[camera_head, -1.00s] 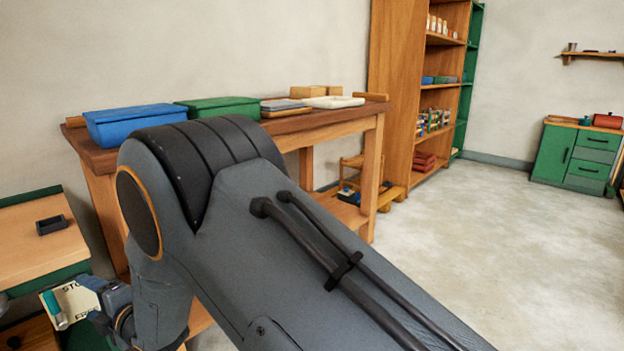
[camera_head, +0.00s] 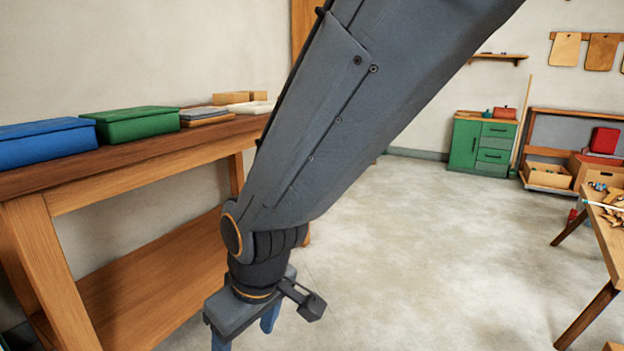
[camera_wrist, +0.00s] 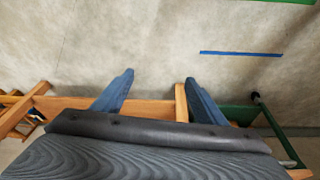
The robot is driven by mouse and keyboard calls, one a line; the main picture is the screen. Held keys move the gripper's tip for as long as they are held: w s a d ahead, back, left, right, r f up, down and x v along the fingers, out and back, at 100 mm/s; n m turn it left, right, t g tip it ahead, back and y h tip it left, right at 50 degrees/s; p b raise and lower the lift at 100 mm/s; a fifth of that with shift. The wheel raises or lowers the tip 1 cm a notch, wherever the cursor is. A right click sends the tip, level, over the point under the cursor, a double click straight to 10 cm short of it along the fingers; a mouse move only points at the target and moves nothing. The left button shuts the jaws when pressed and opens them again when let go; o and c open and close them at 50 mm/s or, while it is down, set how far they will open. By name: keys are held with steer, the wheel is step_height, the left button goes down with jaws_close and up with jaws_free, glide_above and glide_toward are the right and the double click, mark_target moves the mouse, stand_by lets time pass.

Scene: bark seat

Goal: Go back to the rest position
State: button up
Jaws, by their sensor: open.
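My gripper (camera_head: 245,338) hangs at the end of my arm in the lower middle of the head view, pointing down, with its fingertips partly cut off by the bottom edge. In the wrist view my gripper (camera_wrist: 158,82) shows two blue fingers spread wide apart with nothing between them. It is open and empty. In the head view it is in front of and to the right of the wooden bench (camera_head: 140,163), above the floor.
A blue box (camera_head: 45,143) and a green box (camera_head: 138,124) stand on the bench. A green cabinet (camera_head: 480,145) is at the back. A wooden table (camera_head: 612,240) stands at the right edge. The pale floor (camera_head: 430,250) between is clear.

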steer(key=s+d+m+g+h, duration=0.15)
steer(key=s+d+m, duration=0.25)
steer(key=s+d, duration=0.45)
steer(key=d+r+m+p, duration=0.3)
steer(key=d+r+p, duration=0.8)
steer(key=r+p, duration=0.2)
steer(key=d+r+m+h+p, duration=0.1)
steer(key=d+r+m+p, duration=0.2)
steer(key=d+r+p, duration=0.7)
step_height(320, 180, up, 4)
steer(key=p, duration=0.7)
steer(key=shift+d+r+m+g+p, duration=0.15)
steer(key=shift+d+m+g+p, duration=0.15)
steer(key=shift+d+g+p, duration=0.1)
steer(key=shift+c, duration=0.5)
